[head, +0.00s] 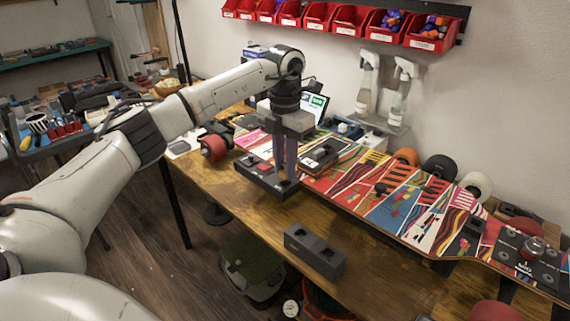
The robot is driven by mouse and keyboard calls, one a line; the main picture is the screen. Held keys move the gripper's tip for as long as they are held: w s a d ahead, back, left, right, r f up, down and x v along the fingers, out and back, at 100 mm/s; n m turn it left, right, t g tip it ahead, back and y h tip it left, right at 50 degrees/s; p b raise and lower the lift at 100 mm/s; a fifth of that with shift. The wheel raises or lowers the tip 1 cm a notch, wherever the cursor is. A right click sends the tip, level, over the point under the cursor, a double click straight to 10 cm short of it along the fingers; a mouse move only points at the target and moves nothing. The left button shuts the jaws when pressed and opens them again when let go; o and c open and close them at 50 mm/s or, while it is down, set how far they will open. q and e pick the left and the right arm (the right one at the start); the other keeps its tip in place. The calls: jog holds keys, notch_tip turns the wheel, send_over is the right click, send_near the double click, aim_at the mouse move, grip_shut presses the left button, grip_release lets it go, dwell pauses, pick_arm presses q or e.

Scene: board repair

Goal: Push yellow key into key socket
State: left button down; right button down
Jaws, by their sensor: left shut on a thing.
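My left gripper (285,180) points straight down over a dark, flat block (258,179) at the front edge of the wooden table. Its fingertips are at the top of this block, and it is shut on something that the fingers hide. I cannot make out any yellow key. The dark block may be the key socket, but its openings are too small and too covered to tell. A grey block with holes in its top (315,252) stands apart, nearer on the table. My right gripper is not in view.
A long, colourful skateboard deck (400,195) lies along the table behind and right of the gripper. A red wheel (213,148) is left of it. Spray bottles (401,92) and red bins (350,18) are at the wall. Bare wood (375,270) shows at the front right.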

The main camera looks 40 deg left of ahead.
pick_arm(q)
jog(key=shift+p, duration=0.4)
jog(key=shift+f, duration=0.45)
dwell(0.7)
dwell(0.6)
jog(key=shift+f, duration=0.6)
dwell(0.9)
jog(key=c, duration=1.3)
grip_release()
jog(key=shift+o, duration=0.2)
jog(key=shift+r+p, duration=0.25)
jog(key=shift+p, duration=0.1)
jog(key=shift+r+p, duration=1.2)
jog(key=shift+p, duration=0.05)
jog(key=shift+r, duration=0.1)
